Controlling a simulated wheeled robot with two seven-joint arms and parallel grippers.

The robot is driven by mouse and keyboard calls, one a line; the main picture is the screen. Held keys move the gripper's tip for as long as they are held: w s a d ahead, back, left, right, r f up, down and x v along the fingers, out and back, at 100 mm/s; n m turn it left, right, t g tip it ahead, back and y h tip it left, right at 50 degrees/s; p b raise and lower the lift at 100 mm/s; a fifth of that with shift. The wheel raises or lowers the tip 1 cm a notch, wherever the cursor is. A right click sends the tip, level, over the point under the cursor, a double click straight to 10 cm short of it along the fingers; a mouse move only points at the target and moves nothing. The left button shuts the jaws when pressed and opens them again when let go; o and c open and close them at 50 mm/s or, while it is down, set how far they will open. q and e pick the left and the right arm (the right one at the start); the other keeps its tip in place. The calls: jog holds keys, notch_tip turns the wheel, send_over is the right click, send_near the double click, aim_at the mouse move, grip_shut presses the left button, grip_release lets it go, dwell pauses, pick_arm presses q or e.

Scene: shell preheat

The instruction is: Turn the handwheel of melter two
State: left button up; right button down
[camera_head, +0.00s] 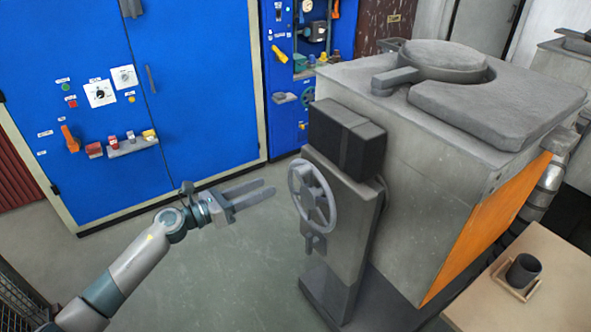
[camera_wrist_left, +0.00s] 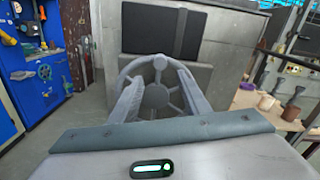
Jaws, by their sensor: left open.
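The handwheel (camera_head: 313,197) is a grey spoked wheel on the front of the grey melter's pedestal, below a dark box (camera_head: 346,138). My left gripper (camera_head: 270,188) is open and empty, its two fingers pointing at the wheel from the left, with a small gap to the rim in the head view. In the left wrist view the handwheel (camera_wrist_left: 159,90) stands ahead, between and beyond the two fingers, partly hidden by them and the gripper body. The melter (camera_head: 420,150) has a round lid on top and an orange side panel. My right gripper does not show.
Blue cabinets (camera_head: 190,80) with knobs and switches stand at the left and back. A wooden table (camera_head: 540,275) with a dark cup (camera_head: 523,270) is at the lower right. The grey floor (camera_head: 200,270) between cabinet and melter is clear.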

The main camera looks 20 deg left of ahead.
aim_at(297, 174)
pick_arm(q)
jog(key=p+x, duration=0.3)
jog(key=x, duration=0.7)
jog(key=shift+w+d+r, duration=0.1)
jog(key=shift+r, duration=0.05)
jog(key=shift+p+x, duration=0.35)
jog(key=shift+x, duration=0.45)
grip_shut()
